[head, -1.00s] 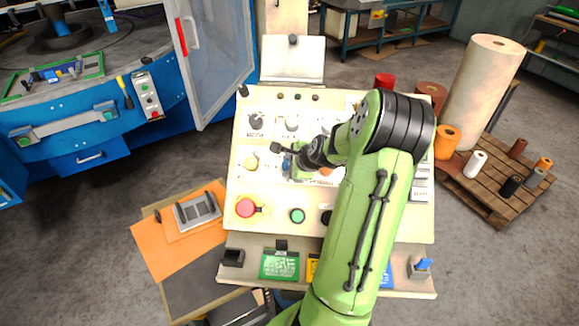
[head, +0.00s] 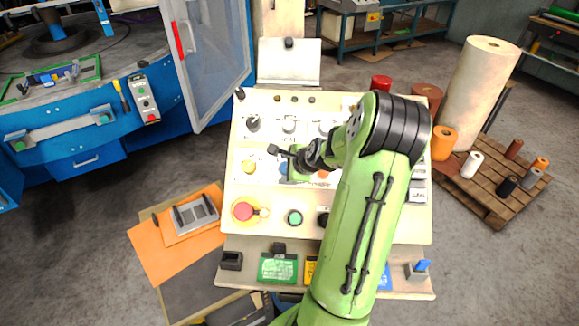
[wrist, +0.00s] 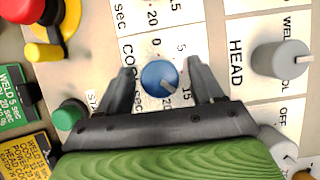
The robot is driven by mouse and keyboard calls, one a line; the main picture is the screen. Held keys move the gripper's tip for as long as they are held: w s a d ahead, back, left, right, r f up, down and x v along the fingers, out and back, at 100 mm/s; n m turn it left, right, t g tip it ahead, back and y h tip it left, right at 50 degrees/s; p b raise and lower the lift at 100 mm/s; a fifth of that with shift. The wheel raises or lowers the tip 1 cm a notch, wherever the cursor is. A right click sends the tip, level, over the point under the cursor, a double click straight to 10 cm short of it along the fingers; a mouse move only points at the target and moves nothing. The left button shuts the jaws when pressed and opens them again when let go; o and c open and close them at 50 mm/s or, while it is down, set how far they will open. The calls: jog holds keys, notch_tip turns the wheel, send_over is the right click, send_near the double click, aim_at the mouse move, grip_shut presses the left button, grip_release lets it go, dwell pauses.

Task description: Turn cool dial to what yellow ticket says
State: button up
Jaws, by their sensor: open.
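The blue cool dial (wrist: 160,77) sits on the white panel beside the printed word COOL. In the wrist view its pale pointer mark faces lower right, roughly toward the 15. My gripper (wrist: 161,74) is open, with one finger on each side of the dial; I cannot tell whether either finger touches it. In the head view my gripper (head: 287,158) is over the panel's middle, and my arm hides part of the panel. The yellow ticket (wrist: 24,158) shows at the lower left of the wrist view, cut off, its numbers too small to read surely. My arm mostly covers it in the head view (head: 310,271).
A grey head knob (wrist: 280,58) is right of the dial. A green button (wrist: 69,115) and a red stop button (wrist: 22,8) are to its left. The green ticket (head: 278,268) lies on the panel's front shelf. A pallet with rolls (head: 490,185) stands right.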

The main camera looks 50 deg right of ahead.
jog(key=p+v, duration=0.1)
jog(key=v, duration=1.4)
jog(key=shift+s+r, duration=0.2)
jog(key=shift+r, duration=0.05)
